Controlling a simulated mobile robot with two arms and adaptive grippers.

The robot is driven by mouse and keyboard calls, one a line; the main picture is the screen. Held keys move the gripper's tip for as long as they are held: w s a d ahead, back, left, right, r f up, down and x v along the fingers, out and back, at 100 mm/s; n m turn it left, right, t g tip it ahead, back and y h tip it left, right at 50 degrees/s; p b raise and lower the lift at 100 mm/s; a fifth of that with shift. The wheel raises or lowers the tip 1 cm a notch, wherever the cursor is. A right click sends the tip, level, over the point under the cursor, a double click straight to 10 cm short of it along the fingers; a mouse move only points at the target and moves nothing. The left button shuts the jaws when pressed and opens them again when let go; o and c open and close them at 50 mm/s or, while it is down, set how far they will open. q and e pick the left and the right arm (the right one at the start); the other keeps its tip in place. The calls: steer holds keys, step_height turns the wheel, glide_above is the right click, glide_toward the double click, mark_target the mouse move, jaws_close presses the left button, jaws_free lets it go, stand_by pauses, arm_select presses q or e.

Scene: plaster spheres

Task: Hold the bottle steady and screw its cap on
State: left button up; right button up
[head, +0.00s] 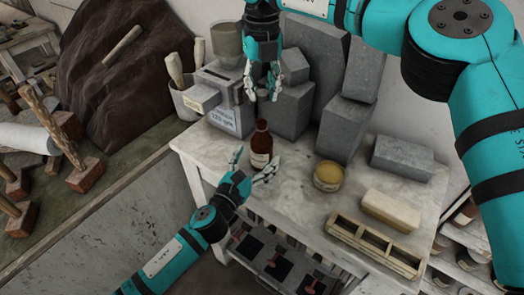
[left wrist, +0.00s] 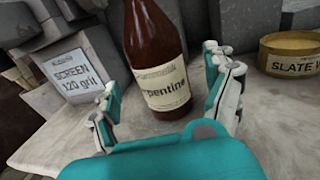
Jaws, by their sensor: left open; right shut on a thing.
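A brown bottle (head: 262,140) with a cream label stands upright on the pale stone-topped table (head: 300,200). In the left wrist view the bottle (left wrist: 155,45) stands between and just beyond my left gripper's fingers, its label reading "turpentine" in part. My left gripper (head: 250,170) is open around the near side of the bottle, with no finger clearly touching it. My right gripper (head: 268,85) points down above the bottle, apart from its top, and is shut. The cap is too small to make out between the fingers.
A grey box labelled "SCREEN 120 grit" (left wrist: 70,80) stands left of the bottle. A yellow tin (head: 328,176) is to the right, with a cream block (head: 391,210) and a divided wooden tray (head: 374,247) beyond. Grey stone blocks (head: 340,125) stand behind.

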mark_target(262, 150)
arm_select(q)
steer(key=shift+x, duration=1.9)
arm_select(e)
steer(key=shift+s, duration=0.1)
arm_select(q)
jaws_close()
arm_select(e)
steer(key=shift+f, duration=2.4)
steer(key=shift+f, duration=0.85)
steer(key=shift+f, duration=0.6)
